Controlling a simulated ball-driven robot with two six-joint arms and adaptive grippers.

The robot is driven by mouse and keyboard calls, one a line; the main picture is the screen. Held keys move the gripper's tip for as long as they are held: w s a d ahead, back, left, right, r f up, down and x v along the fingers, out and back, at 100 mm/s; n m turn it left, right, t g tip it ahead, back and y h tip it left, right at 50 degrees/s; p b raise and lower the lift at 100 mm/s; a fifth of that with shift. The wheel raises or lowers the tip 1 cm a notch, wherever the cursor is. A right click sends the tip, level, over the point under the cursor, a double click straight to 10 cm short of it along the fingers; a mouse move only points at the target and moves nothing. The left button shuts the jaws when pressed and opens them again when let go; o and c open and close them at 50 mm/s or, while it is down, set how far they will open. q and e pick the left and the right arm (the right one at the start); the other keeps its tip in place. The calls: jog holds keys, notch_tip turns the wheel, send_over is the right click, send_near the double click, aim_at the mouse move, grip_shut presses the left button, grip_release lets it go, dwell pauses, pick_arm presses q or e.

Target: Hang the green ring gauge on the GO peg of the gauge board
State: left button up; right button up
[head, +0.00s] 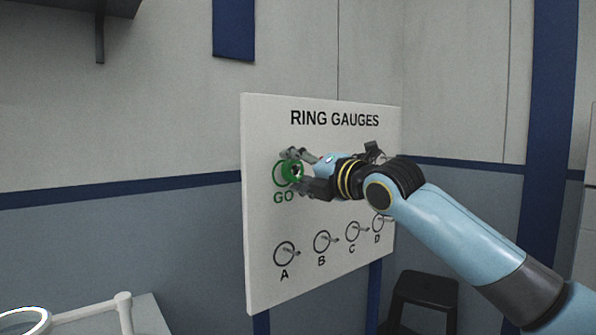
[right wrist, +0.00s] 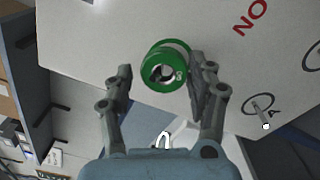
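The green ring gauge (head: 289,173) is at the GO spot of the white gauge board (head: 259,222), in front of the green painted circle. In the right wrist view the ring (right wrist: 164,73) faces me, and something pale and metallic, apparently the peg, shows in its bore. The ring appears to be on that peg; whether it touches the board I cannot tell. My right gripper (head: 296,167) is open around the ring. In the right wrist view my right gripper (right wrist: 160,66) has a gap on the left, while its right finger is close beside the ring. My left gripper is not in view.
Lower pegs with black circles, such as A (head: 285,253), B (head: 322,242) and C (head: 353,231), stick out of the board. Red "NO" lettering (right wrist: 250,17) is beside the ring. A black stool (head: 427,290) stands below right. A white rail (head: 95,309) is at lower left.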

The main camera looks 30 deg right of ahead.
jog(key=shift+o, duration=1.2)
jog(key=shift+s, duration=0.15)
jog(key=s, duration=0.7)
jog(key=shift+d, duration=0.3)
jog(key=shift+s, duration=0.1)
